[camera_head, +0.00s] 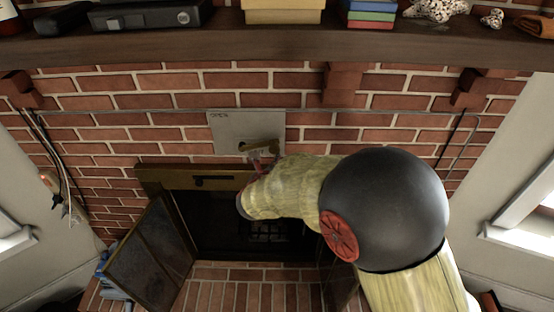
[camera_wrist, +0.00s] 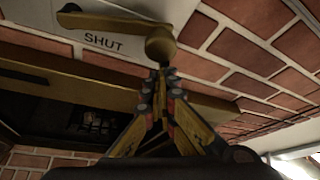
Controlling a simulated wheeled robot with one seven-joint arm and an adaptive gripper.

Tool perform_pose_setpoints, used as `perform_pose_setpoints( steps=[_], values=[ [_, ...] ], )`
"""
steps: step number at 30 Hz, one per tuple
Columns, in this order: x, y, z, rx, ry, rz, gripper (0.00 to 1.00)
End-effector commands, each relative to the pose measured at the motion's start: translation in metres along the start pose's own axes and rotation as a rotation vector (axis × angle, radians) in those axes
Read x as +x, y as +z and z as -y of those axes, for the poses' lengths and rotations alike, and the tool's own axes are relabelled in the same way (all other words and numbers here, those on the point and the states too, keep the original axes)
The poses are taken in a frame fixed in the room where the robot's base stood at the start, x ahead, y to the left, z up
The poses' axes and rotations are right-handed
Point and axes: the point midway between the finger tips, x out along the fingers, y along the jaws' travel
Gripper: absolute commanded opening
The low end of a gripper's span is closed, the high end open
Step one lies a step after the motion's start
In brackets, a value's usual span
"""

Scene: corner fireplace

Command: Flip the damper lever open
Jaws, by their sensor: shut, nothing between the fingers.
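The damper lever (camera_head: 258,146) is a brass handle on a pale metal plate (camera_head: 225,128) set in the brick wall above the firebox. In the wrist view the lever (camera_wrist: 118,25) runs left from its thick rounded end, lying just above the word SHUT on the plate (camera_wrist: 68,36). Faint lettering at the plate's upper left in the head view is too small to read surely. My gripper (camera_wrist: 162,78) is shut and empty, its fingertips just below the lever's rounded end; I cannot tell whether they touch. In the head view my arm partly hides my gripper (camera_head: 264,164).
A brass-framed firebox edge (camera_head: 205,182) lies just below the lever. An open mesh door (camera_head: 150,255) stands at left. A wooden mantel (camera_head: 290,44) with boxes and ornaments runs overhead. A thin rail (camera_head: 130,111) crosses the brick wall.

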Motion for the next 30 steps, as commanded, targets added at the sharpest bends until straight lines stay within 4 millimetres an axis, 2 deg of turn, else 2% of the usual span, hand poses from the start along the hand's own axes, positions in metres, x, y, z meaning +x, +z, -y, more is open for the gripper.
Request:
perform_pose_setpoints(
  steps=[1,14,30],
  values=[
    [-0.006,0.013,0.004,-0.038,-0.016,0.002,0.00],
    [-0.027,0.055,0.013,-0.397,-0.194,0.002,0.00],
    [-0.052,0.106,-0.005,-0.851,-0.419,0.003,0.00]
  ],
)
